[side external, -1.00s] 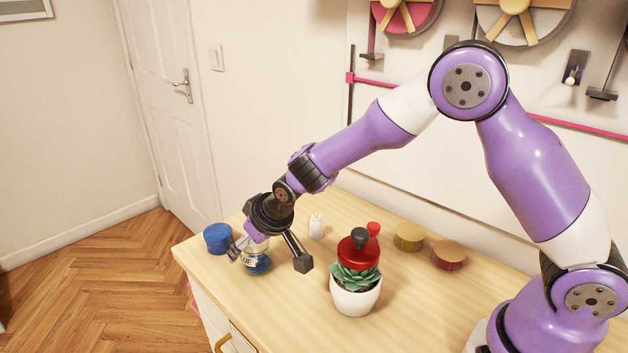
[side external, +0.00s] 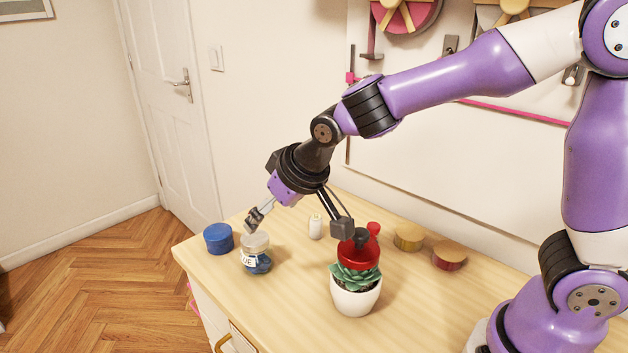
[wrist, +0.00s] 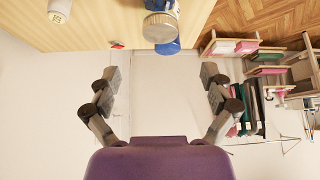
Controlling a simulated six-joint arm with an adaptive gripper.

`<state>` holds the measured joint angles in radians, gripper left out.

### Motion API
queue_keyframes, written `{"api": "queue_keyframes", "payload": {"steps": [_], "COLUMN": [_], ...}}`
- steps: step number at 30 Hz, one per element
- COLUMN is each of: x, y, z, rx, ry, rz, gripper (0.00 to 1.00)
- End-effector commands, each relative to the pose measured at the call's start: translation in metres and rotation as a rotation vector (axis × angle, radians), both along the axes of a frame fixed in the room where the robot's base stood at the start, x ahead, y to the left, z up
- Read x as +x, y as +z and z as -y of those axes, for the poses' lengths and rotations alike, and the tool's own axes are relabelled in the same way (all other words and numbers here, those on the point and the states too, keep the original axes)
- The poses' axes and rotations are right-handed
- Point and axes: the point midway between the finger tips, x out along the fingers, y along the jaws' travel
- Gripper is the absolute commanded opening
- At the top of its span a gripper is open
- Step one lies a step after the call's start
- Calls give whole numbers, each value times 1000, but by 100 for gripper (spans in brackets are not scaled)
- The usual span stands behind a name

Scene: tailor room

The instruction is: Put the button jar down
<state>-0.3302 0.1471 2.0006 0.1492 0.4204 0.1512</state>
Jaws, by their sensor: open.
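The button jar (side external: 256,254) is a small clear jar with a pale lid and blue contents. It stands upright on the wooden table (side external: 300,300) near its left end. In the wrist view the jar (wrist: 160,27) shows at the top, its lid facing the camera, in front of something blue. My gripper (side external: 298,226) is open and empty, above and to the right of the jar, apart from it. In the wrist view its fingers (wrist: 160,86) are spread wide with nothing between them.
A blue round container (side external: 218,239) stands left of the jar. A white bottle (side external: 316,228) stands behind it. A potted succulent (side external: 356,296) with a red object (side external: 357,256) above it is close to my right finger. Two round tins (side external: 408,237) stand further right.

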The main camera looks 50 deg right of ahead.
Motion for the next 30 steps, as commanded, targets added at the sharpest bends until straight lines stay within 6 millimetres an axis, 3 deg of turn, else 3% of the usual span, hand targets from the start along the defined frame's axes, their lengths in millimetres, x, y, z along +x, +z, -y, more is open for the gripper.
{"api": "queue_keyframes", "payload": {"steps": [5, 9, 12, 16, 21, 30], "x": [-32, -85, -122, -157, -172, -172], "y": [28, 48, 52, 50, 47, 47], "z": [28, 62, 78, 89, 93, 92], "rx": [8, 8, 5, -2, -5, -6], "ry": [-28, -56, -69, -77, -79, -78], "rz": [-11, -41, -62, -80, -93, -93], "gripper": [94, 94, 94, 94, 94, 94]}}
